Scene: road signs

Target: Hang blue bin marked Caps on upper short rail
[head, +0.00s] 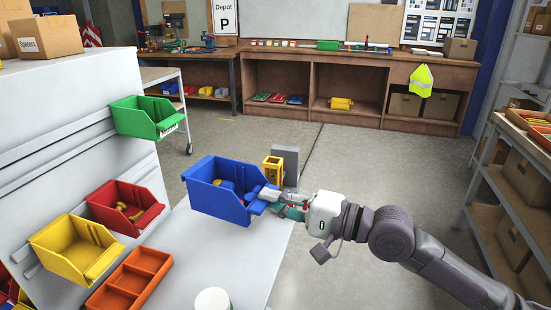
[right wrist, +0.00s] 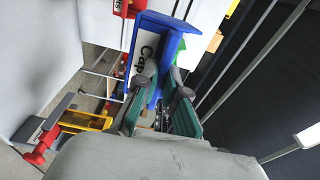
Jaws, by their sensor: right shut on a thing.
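The blue bin (head: 222,192) holds small yellow and blue pieces. It is in the air above the grey worktop, apart from the panel. My right gripper (head: 270,198) is shut on its right side. In the right wrist view the blue bin (right wrist: 165,28) shows a white label, partly hidden, reading "Cap…", beyond my right gripper (right wrist: 160,108). The upper rail (head: 62,146) runs along the pale panel at left. A green bin (head: 146,117) hangs at its right end, and the rail left of it is bare. My left gripper is not in view.
A red bin (head: 125,207) and a yellow bin (head: 76,248) hang lower on the panel. An orange divided tray (head: 130,279) and a white round thing (head: 212,299) are on the worktop (head: 232,262). A yellow holder (head: 272,170) stands behind the blue bin.

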